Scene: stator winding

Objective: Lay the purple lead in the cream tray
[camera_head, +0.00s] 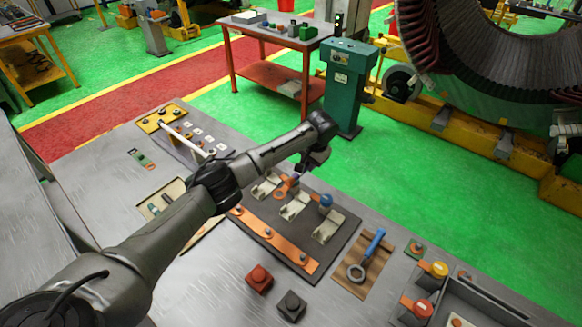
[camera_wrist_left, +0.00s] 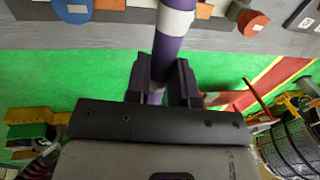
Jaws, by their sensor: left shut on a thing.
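My left gripper (camera_head: 303,170) is above the dark mat in the head view, small and partly hidden by its own wrist. In the left wrist view, its two fingers (camera_wrist_left: 161,84) are closed on the purple lead (camera_wrist_left: 166,50), a purple rod with a white band that runs out past the top of the picture. In the head view only a small bit of purple shows by the fingertips. The cream tray (camera_head: 148,194) lies on the bench left of the mat, with small items in it; my left arm covers part of it. My right gripper is not in view.
The dark mat (camera_head: 243,222) bears several cream holders (camera_head: 328,228) and a copper bar (camera_head: 281,243). Red (camera_head: 259,278) and dark (camera_head: 291,305) blocks stand at the front. A panel with a white rod is at the back left.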

